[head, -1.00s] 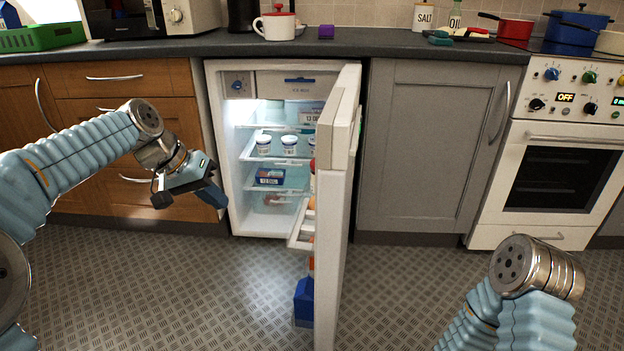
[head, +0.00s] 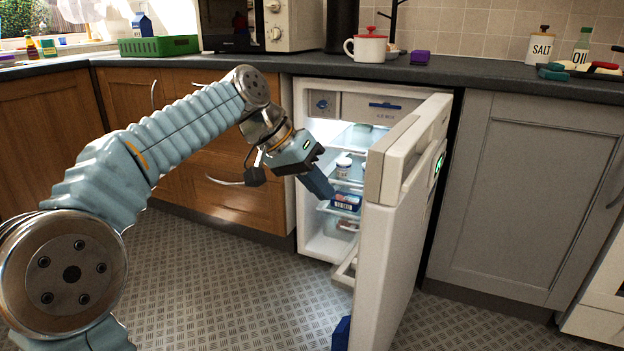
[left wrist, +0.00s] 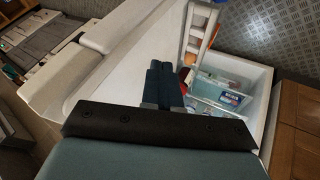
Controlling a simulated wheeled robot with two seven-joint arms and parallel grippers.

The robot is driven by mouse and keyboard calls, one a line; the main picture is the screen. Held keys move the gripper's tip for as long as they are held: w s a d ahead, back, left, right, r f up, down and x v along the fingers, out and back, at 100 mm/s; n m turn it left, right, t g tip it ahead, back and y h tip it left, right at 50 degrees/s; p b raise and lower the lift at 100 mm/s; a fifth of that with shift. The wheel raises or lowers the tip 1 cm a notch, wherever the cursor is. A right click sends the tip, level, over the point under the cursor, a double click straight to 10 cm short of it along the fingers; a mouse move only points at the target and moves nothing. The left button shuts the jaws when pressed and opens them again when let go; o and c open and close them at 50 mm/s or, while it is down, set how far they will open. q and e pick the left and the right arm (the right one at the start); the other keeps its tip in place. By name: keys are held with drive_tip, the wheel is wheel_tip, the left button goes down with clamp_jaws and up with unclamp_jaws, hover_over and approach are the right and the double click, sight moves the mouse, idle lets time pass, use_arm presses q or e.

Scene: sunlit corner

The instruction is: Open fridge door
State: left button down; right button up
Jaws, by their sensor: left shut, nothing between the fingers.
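The fridge door (head: 395,220) stands open toward me, its outer face and thick top part turned to the right. The lit fridge (head: 312,190) shows its shelves behind it, with tubs (head: 343,166) and a blue box (head: 346,201). My left gripper (head: 322,186) is shut and empty, in front of the fridge opening, left of the door. In the left wrist view its dark fingers (left wrist: 164,72) lie together over the white door (left wrist: 115,75), with the fridge interior (left wrist: 220,92) to the right. I cannot tell whether they touch the door. My right gripper is out of view.
Wooden cabinets (head: 185,140) stand left of the fridge and a grey cabinet (head: 530,190) stands right. The counter (head: 480,75) above holds a red-lidded pot (head: 369,47) and a purple block (head: 420,57). The patterned floor (head: 230,270) in front is clear.

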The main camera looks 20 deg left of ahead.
use_arm(q)
drive_tip(key=d+f+b, duration=0.1)
drive_tip(key=d+f, duration=0.2)
drive_tip(key=d, duration=0.3)
drive_tip(key=shift+w, duration=0.25)
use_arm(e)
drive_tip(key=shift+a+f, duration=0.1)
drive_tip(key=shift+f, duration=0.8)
use_arm(q)
drive_tip(key=shift+d, duration=0.1)
